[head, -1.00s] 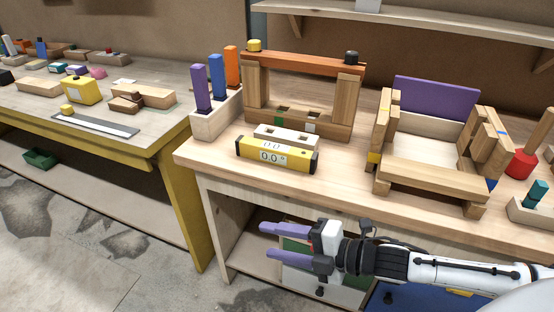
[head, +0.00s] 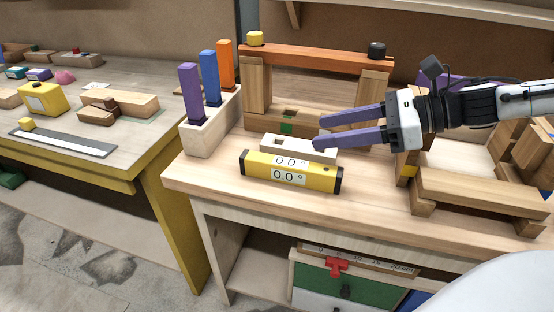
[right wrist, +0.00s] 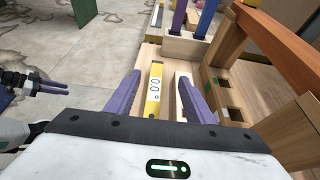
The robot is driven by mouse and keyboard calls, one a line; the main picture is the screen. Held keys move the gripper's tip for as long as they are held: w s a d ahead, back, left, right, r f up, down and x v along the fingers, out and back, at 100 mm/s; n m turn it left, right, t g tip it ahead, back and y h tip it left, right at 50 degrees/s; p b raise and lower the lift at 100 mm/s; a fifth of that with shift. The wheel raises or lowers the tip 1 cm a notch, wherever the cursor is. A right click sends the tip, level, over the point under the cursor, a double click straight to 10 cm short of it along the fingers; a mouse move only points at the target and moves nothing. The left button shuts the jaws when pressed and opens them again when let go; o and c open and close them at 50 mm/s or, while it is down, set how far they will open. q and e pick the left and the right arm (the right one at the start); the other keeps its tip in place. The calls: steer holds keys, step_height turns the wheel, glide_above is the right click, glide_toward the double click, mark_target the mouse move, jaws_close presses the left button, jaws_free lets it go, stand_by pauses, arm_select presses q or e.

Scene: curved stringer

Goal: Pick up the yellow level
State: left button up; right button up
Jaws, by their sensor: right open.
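The yellow level (head: 290,172), with black ends and a digital readout of 0.0°, lies near the front edge of the light wooden workbench. My right gripper (head: 320,131) is open and empty, with purple fingers, above and to the right of the level's back side. In the right wrist view the level (right wrist: 155,88) shows between my open fingers (right wrist: 160,95), apart from them. A pale wooden block with holes (head: 300,149) lies right behind the level, and it also shows between the fingers (right wrist: 183,92). My left gripper (right wrist: 55,87) shows at the left edge of the right wrist view, its fingers close together.
A pale holder (head: 212,125) with purple, blue and orange bars stands left of the level. A wooden frame with an orange-brown top beam (head: 315,58) stands behind. A wooden box-like assembly (head: 480,190) is at right. The bench front (head: 260,195) is clear.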

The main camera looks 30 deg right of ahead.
glide_toward(301, 164)
steer(key=x, duration=0.3)
steer(key=shift+a+f, duration=0.25)
steer(key=shift+f, duration=0.05)
steer(key=shift+x, duration=1)
steer(key=shift+w+a+f, duration=0.2)
steer(key=shift+w+a, duration=0.25)
steer(key=shift+w, duration=0.1)
steer(key=shift+f+b+x, duration=0.25)
steer(key=shift+b+x, duration=0.3)
steer(key=shift+x, duration=0.65)
steer(key=shift+w+a+f+b, duration=0.15)
steer(key=shift+w+a+b, duration=0.15)
steer(key=shift+w+b, duration=0.35)
arm_select(q)
steer(key=f, duration=0.1)
steer(key=s+f, duration=0.1)
steer(key=s, duration=0.1)
steer(key=shift+s+d+f, duration=0.15)
steer(key=shift+d+f, duration=0.1)
steer(key=shift+f, duration=0.15)
arm_select(e)
steer(key=shift+a, duration=0.15)
steer(key=c, duration=1.1)
arm_select(q)
steer(key=shift+f, duration=0.1)
arm_select(e)
steer(key=shift+r, duration=0.2)
jaws_close()
